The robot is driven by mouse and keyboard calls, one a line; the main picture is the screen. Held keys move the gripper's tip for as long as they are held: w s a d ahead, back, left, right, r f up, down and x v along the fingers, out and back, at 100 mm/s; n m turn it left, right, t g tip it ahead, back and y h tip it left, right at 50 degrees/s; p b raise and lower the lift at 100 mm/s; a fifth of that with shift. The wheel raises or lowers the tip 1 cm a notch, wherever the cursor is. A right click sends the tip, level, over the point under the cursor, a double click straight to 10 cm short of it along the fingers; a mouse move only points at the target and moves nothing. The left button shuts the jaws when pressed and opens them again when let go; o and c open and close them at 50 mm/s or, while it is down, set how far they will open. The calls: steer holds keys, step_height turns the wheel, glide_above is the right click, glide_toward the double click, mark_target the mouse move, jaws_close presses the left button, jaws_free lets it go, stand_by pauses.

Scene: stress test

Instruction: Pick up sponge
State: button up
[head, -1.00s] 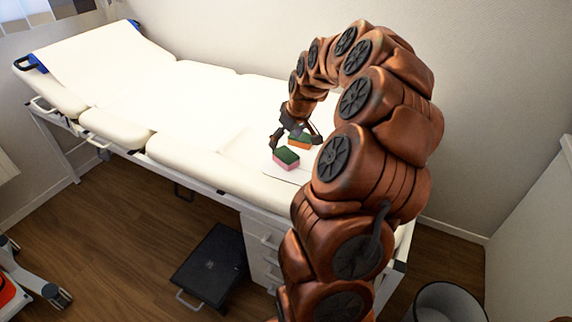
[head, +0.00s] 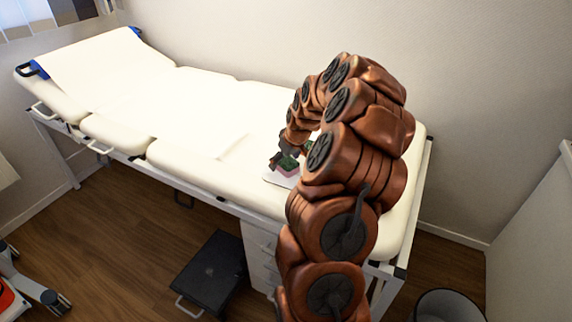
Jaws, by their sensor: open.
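The gripper covers part of the sponge.
The white examination bed (head: 190,105) runs along the wall, its left end raised. Below it are a white drawer unit (head: 258,245) and a black step or case (head: 212,268) on the wooden floor. A bin (head: 447,305) stands at the lower right.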

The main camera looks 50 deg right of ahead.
mark_target(285, 160)
steer(key=c, duration=0.9)
steer(key=shift+o, duration=0.2)
steer(key=shift+r, duration=1.65)
steer(key=shift+s+a+r, duration=0.15)
steer(key=shift+s, duration=0.05)
steer(key=s+a, duration=0.3)
steer(key=s, duration=0.1)
steer(key=s+a+r+b, duration=0.1)
steer(key=s+a, duration=0.2)
steer(key=s, duration=0.1)
steer(key=s+a, duration=0.3)
steer(key=s, duration=0.1)
steer(key=shift+s+a+r+b, duration=0.15)
steer(key=shift+s+r+b, duration=0.05)
steer(key=shift+b, duration=0.2)
